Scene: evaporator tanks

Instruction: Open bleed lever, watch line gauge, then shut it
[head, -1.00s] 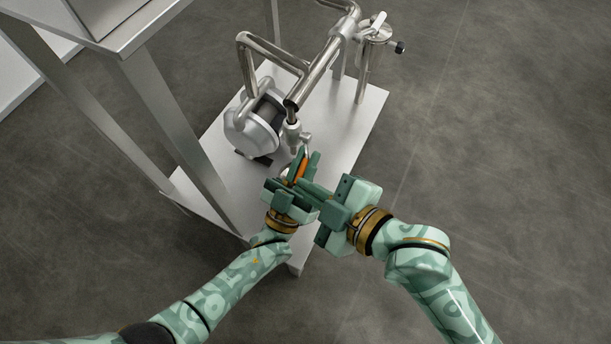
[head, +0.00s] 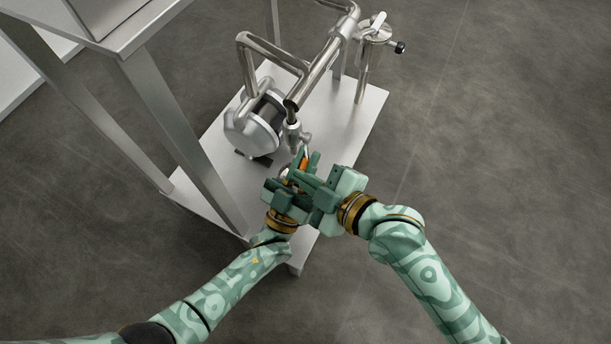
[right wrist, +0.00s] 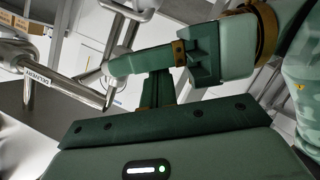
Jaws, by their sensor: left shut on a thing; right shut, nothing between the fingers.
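The bleed lever (head: 304,163) shows as a small orange grip below the steel valve fitting (head: 293,133) in the head view. My left gripper (head: 307,161) is shut on it, and its fingers hide most of it. My right gripper (head: 291,178) is shut and empty, close beside the left gripper and overlapping it in the picture; I cannot tell whether they touch. In the right wrist view, a green finger of my left gripper (right wrist: 140,62) crosses in front of steel pipework. I cannot make out a gauge dial reading.
A steel pump (head: 252,128) and bent pipes stand on a low metal plate (head: 345,140). A capped vessel with a black knob (head: 400,47) is at the back. A steel stand leg (head: 165,125) rises at left. A labelled pipe (right wrist: 30,92) shows in the right wrist view. Floor at right is clear.

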